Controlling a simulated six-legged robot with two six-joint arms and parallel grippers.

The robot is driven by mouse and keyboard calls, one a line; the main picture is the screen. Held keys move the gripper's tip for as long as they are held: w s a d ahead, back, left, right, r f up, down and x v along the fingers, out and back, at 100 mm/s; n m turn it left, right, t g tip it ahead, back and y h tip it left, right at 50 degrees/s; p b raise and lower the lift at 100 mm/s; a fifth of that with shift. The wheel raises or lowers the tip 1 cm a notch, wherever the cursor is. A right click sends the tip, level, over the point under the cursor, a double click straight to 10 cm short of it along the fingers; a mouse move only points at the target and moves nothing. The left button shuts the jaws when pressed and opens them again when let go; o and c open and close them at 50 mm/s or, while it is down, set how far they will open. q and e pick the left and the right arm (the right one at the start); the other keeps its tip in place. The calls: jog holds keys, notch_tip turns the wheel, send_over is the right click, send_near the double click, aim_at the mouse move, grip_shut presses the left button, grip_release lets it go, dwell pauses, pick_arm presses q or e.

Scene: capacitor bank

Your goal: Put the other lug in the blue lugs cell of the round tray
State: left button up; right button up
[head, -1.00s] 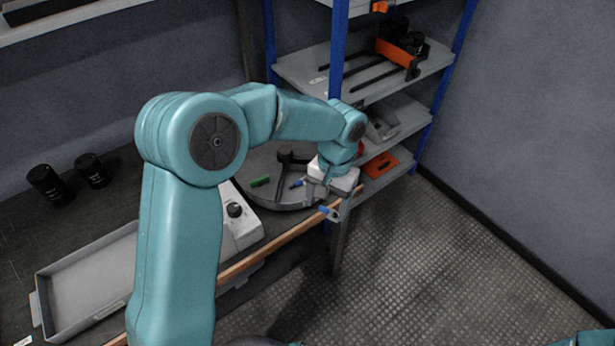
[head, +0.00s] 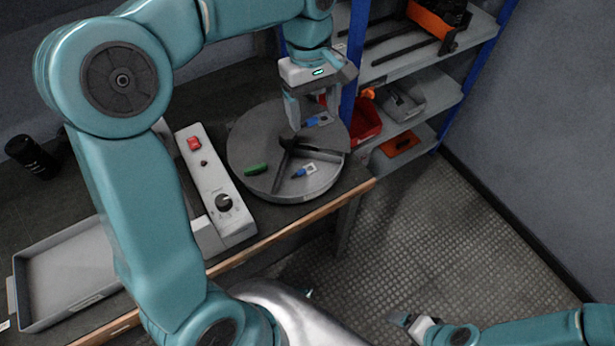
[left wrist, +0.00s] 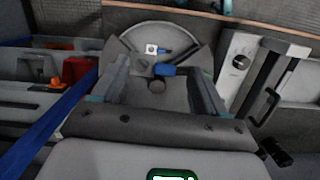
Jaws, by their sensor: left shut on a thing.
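The round grey tray (head: 244,145) stands on the bench, split by a dark three-armed divider (head: 283,160). One blue-sleeved lug (head: 303,171) lies in its front cell; it also shows in the left wrist view (left wrist: 152,49). A green piece (head: 255,169) lies in the left cell. My left gripper (head: 309,122) is shut on the other lug (head: 319,120), above the back right part of the tray.
A white control box (head: 215,185) with a red button and black knob stands left of the tray. An empty grey tray (head: 70,265) lies farther left. A shelf with blue posts (head: 354,60) and a red bin (head: 366,122) stands close on the right.

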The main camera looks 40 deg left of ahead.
pick_arm(q)
jog(key=shift+s+a+f+n, duration=0.1)
jog(key=shift+s+f+n, duration=0.2)
jog(key=shift+n, duration=0.1)
notch_tip(320, 180, down, 19)
jog(key=shift+a+b, duration=0.1)
jog(key=shift+b, duration=1.1)
jog(key=shift+r, duration=0.1)
jog(key=shift+f+b, duration=0.5)
jog(key=shift+f, duration=0.1)
jog(key=o, duration=1)
jog(key=shift+o, duration=0.2)
